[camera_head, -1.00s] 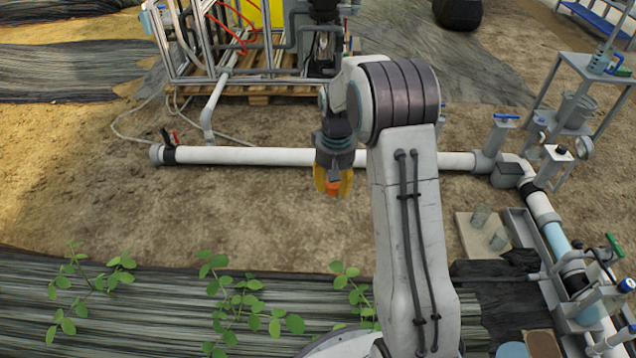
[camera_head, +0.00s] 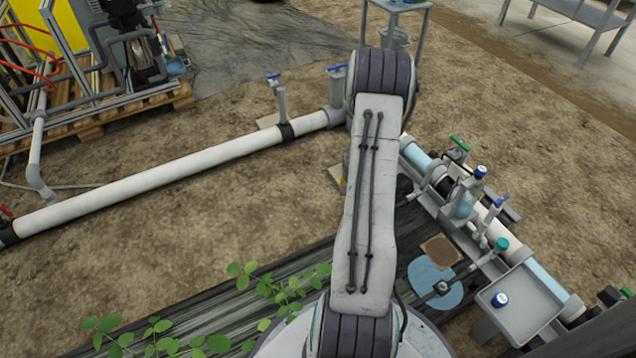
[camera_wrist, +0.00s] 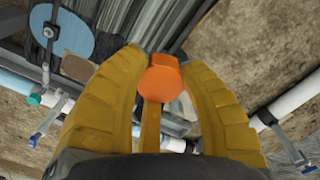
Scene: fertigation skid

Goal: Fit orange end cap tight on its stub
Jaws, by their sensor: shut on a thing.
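In the head view my own arm hides the cap and nearly all of my gripper; only a sliver of yellow shows beside the arm. I cannot make out the cap's stub for certain in either view.
A long white pipe (camera_head: 170,178) runs across the ground at left. At right stands a pipe run with valves and a bottle (camera_head: 466,200), and a grey tray (camera_head: 522,300). A blue disc (camera_head: 435,283) and brown square (camera_head: 441,251) lie nearby. Bare soil (camera_head: 540,140) is open beyond.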

